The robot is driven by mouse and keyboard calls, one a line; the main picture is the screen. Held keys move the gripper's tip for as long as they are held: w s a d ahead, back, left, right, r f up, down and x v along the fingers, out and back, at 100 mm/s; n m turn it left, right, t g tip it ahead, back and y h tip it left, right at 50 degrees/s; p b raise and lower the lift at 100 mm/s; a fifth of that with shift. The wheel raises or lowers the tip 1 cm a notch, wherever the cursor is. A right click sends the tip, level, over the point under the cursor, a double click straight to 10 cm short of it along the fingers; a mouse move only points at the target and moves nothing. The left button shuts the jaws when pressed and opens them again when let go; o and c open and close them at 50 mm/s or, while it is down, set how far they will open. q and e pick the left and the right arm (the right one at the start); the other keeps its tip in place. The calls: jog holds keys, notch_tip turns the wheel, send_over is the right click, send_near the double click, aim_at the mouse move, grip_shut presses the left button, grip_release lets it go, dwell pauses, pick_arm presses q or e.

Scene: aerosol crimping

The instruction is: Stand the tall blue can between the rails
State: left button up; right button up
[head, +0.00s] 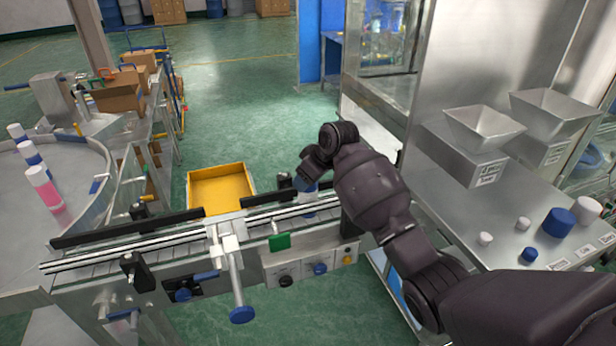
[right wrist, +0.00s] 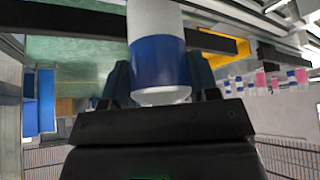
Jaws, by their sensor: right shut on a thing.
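The tall blue can (head: 307,187) shows only in part in the head view, under my right gripper (head: 309,178), at the conveyor rails (head: 190,235). In the right wrist view the can (right wrist: 158,62) has a blue band and a pale grey-white part, and it sits between the two dark fingers of my right gripper (right wrist: 160,80), which is shut on it. The can's lower end is at the rail slot; I cannot tell whether it touches the belt. My left gripper is not in view.
A yellow tray (head: 220,187) lies behind the conveyor. Several cans stand on the round table (head: 85,180) at left. A steel bench with hoppers (head: 480,130) and caps (head: 559,222) is at right.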

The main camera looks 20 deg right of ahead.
jog(key=shift+f, duration=0.1)
jog(key=o, duration=1.2)
